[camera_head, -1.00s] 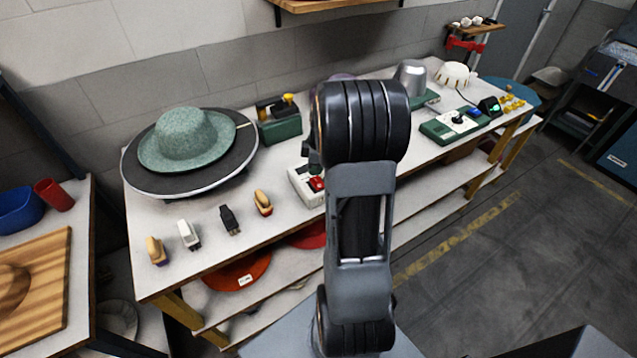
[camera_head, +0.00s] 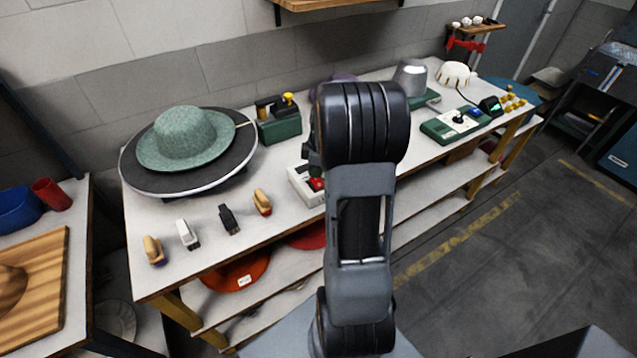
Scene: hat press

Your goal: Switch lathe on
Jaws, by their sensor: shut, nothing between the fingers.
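A green felt hat (camera_head: 186,133) sits on a large dark round plate with a pale rim (camera_head: 152,187) at the left end of the workbench; this looks like the lathe's turning plate. A green box with yellow knobs (camera_head: 281,128) stands just right of it. A pale control box (camera_head: 301,186) with a red switch (camera_head: 317,184) lies near the bench's front edge, its right part hidden by my arm. A dark part of my arm's end (camera_head: 314,157) shows above this box. My gripper's fingers are hidden behind my arm, so contact with the switch cannot be seen.
Several small brushes (camera_head: 188,233) stand along the bench front. A green panel with a joystick (camera_head: 457,123), a silver form (camera_head: 409,76) and a white domed piece (camera_head: 453,72) stand at the right. A wooden board (camera_head: 45,265) lies on the left table. The floor at right is clear.

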